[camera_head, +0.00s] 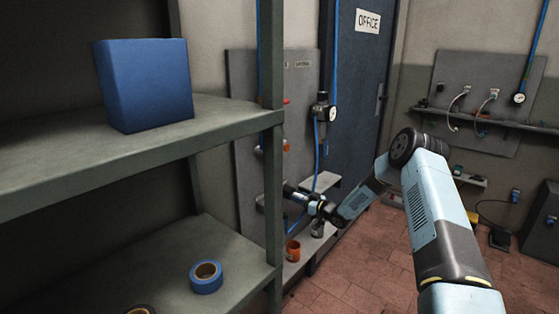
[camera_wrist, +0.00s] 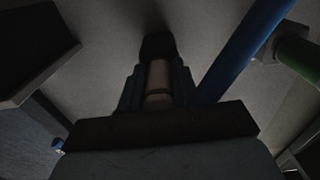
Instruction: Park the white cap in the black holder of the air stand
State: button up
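My gripper (camera_wrist: 157,88) points at the grey wall panel (camera_head: 245,95) of the air stand, left of the office door. In the wrist view its two dark fingers flank a pale, whitish cylinder (camera_wrist: 158,78), which looks like the white cap, and appear closed on it. A black piece (camera_wrist: 157,46), possibly the black holder, shows just beyond the fingertips. I cannot tell whether the cap touches it or sits in it. In the head view my gripper (camera_head: 292,191) is partly behind the shelf post, and the cap and holder cannot be made out.
A blue hose (camera_wrist: 243,48) runs close to the right of my fingers, near a green fitting (camera_wrist: 301,56). A grey shelf (camera_head: 235,118) with a blue box (camera_head: 145,85) stands at the left. An orange cup (camera_head: 293,250) stands on a low ledge below my gripper.

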jog(key=o, duration=0.5)
jog(key=shift+d, duration=0.1)
